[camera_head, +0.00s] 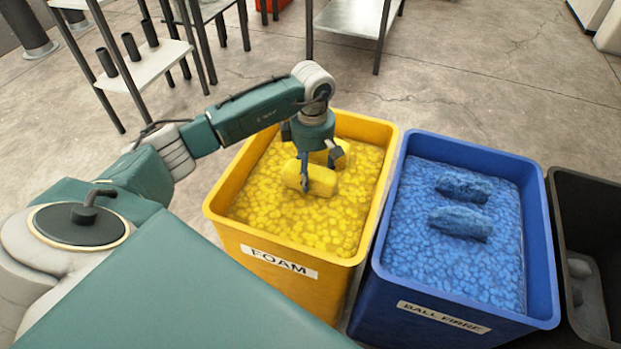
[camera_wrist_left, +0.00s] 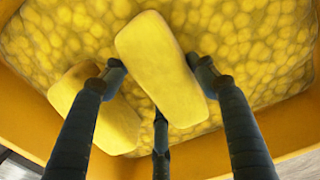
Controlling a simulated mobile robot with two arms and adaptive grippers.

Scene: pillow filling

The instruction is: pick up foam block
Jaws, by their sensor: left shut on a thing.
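My left gripper (camera_head: 318,165) reaches down into the yellow bin labelled FOAM (camera_head: 225,190). Its fingers are shut on a yellow foam block (camera_head: 321,182), which also shows between the fingertips in the left wrist view (camera_wrist_left: 160,65). My left gripper also shows in the left wrist view (camera_wrist_left: 158,70), with a finger on each side of the block and a third finger below. A second yellow foam block (camera_wrist_left: 118,122) lies lower left in that view, partly behind a finger. In the head view this second block (camera_head: 342,150) shows partly behind the gripper. My right gripper is not in view.
Yellow foam pieces (camera_head: 262,212) fill the bin around the blocks. A blue bin labelled BALL FIBRE (camera_head: 545,260) stands right of it with two blue rolls (camera_head: 460,223). A black bin (camera_head: 585,190) is at the far right. Metal shelves (camera_head: 150,65) stand behind left.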

